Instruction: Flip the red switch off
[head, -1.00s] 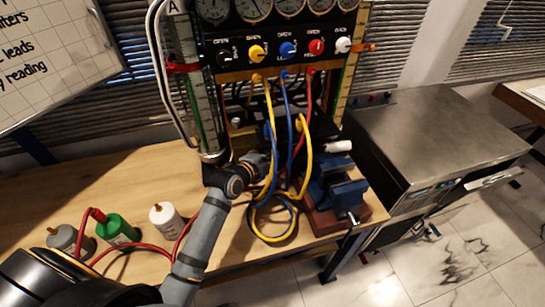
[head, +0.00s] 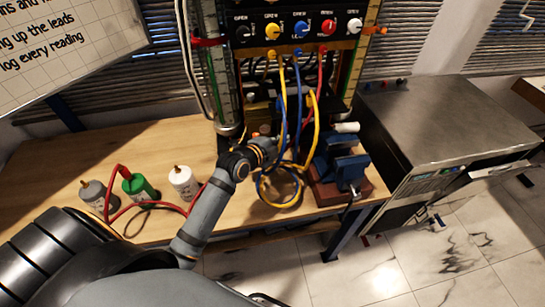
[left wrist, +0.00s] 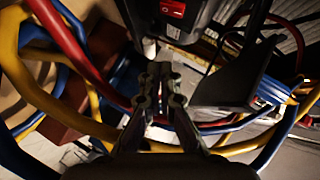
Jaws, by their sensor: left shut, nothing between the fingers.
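The gauge rig's panel (head: 300,32) stands at the back of the bench in the head view. It carries a red knob (head: 327,27) among blue, yellow and white ones. I cannot tell whether this knob is the red switch. In the left wrist view a red patch with pale marks (left wrist: 173,8) sits on a dark box, beyond my fingertips; I cannot tell whether it is the switch. My left gripper (left wrist: 160,76) is shut and empty, close to a small pale tip below that box. In the head view the gripper (head: 273,149) is partly hidden among hoses. My right gripper is not in view.
Yellow, blue and red hoses (head: 283,100) hang from the panel and loop around my left gripper. A blue vise (head: 338,160) stands to its right. Grey, green (head: 139,187) and white bottles stand at left. A metal cabinet (head: 440,125) is at right.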

